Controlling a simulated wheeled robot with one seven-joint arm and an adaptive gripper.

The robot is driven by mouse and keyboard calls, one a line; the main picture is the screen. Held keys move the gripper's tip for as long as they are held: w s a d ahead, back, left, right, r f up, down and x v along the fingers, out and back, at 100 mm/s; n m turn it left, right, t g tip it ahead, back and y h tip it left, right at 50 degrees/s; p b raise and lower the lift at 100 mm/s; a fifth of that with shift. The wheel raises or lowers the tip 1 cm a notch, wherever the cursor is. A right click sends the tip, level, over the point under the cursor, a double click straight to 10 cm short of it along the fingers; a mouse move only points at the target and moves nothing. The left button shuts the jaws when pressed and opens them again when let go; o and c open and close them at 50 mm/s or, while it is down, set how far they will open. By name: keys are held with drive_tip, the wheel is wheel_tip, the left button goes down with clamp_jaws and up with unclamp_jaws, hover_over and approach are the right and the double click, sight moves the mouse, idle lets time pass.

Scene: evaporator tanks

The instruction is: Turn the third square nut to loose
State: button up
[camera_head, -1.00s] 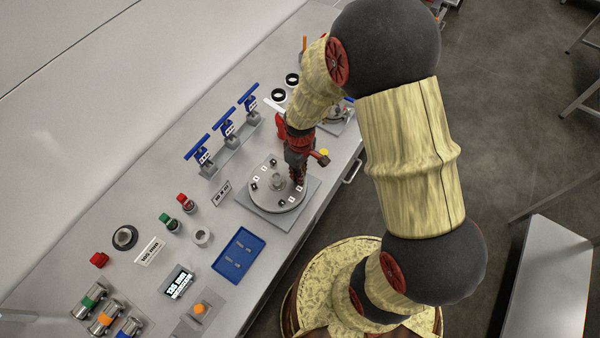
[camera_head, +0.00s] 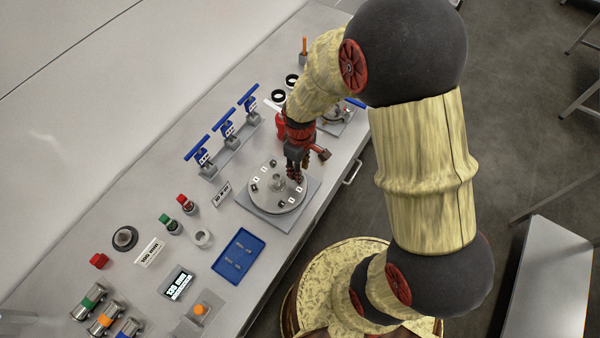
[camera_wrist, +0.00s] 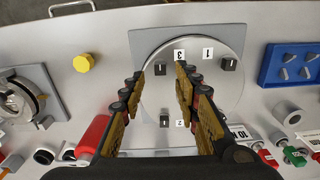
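A round grey metal disc (camera_head: 265,199) lies on a square plate on the bench. In the wrist view the disc (camera_wrist: 205,95) carries small dark square nuts and white number labels. The label 3 (camera_wrist: 179,56) is near the top, with a dark square nut (camera_wrist: 160,69) to its left. Another nut (camera_wrist: 228,64) is near label 1 (camera_wrist: 207,52), and one (camera_wrist: 164,121) is near label 2 (camera_wrist: 179,123). My gripper (camera_wrist: 160,72) is open over the disc, its fingers on either side of the nut by label 3, with no visible contact. My gripper (camera_head: 296,175) also shows in the head view.
A blue tray (camera_head: 225,268) with small parts lies in front of the disc. Blue-handled valves (camera_head: 228,130) stand behind it. A red cylinder (camera_wrist: 93,135) and a yellow knob (camera_wrist: 85,62) are left of the fingers in the wrist view.

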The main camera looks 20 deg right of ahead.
sight(304, 187)
wheel_tip(304, 187, up, 8)
drive_tip(key=shift+r, duration=0.25)
idle(0.5)
drive_tip(key=s+r+m+t+b, duration=0.5)
drive_tip(key=s+r+b, duration=0.4)
drive_tip(key=s+b, duration=0.4)
drive_tip(key=shift+s+d+m+t+b, duration=0.2)
drive_tip(key=shift+s+m+t+b, duration=0.15)
drive_tip(key=shift+s+m, duration=0.4)
drive_tip(key=shift+w, duration=0.2)
drive_tip(key=shift+r, duration=0.1)
idle(1.0)
